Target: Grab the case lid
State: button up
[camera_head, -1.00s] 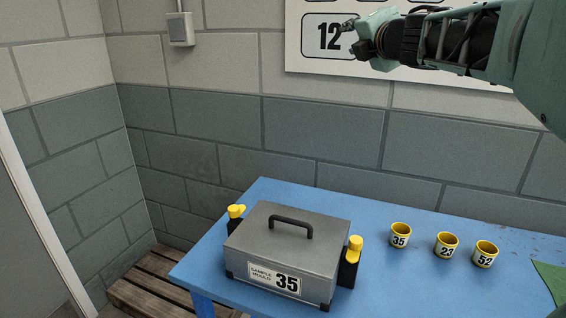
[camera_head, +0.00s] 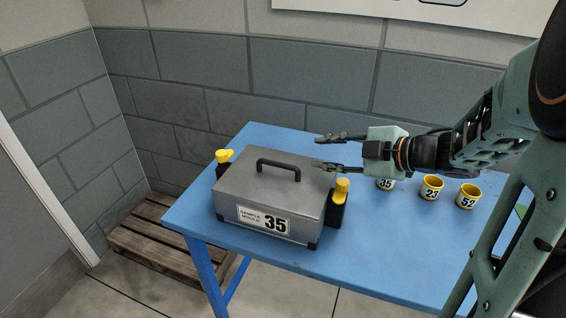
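The grey case (camera_head: 262,211) stands shut on the blue table, with a "SAMPLE MOULD 35" label on its front. Its lid (camera_head: 240,180) forms the top and carries a dark arched handle (camera_head: 279,165). A yellow-topped black latch or clamp stands at the left side (camera_head: 223,158) and another at the right side (camera_head: 341,190). My gripper (camera_head: 322,152) is open and empty, its two fingers apart and pointing left. In the picture it is just right of the handle, by the lid's back right corner; I cannot tell its exact height or whether it touches.
Yellow cups numbered 35 (camera_head: 385,185), 23 (camera_head: 432,188) and 52 (camera_head: 467,197) stand on the table to the right, the first partly hidden by my gripper. The table (camera_head: 330,258) is clear in front. A wooden pallet (camera_head: 150,245) lies on the floor at left. A block wall is behind.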

jog(key=m+y, duration=0.2)
send_near(284, 165)
jog(key=shift+g, duration=0.4)
jog(key=x, duration=0.3)
jog(key=b+x, duration=0.1)
jog(key=shift+a+f, duration=0.2)
jog(key=shift+f, duration=0.15)
jog(key=shift+w+r+b+x, duration=0.1)
jog(key=shift+r+b+x, duration=0.1)
jog(key=shift+x, duration=0.8)
jog(key=shift+w+r+b+x, duration=0.1)
jog(key=shift+b+x, duration=0.15)
jog(key=shift+x, duration=0.75)
jog(key=shift+w+r+b+x, duration=0.1)
jog(key=shift+b+x, duration=0.1)
jog(key=shift+x, duration=0.8)
jog(key=shift+c, duration=0.5)
grip_shut()
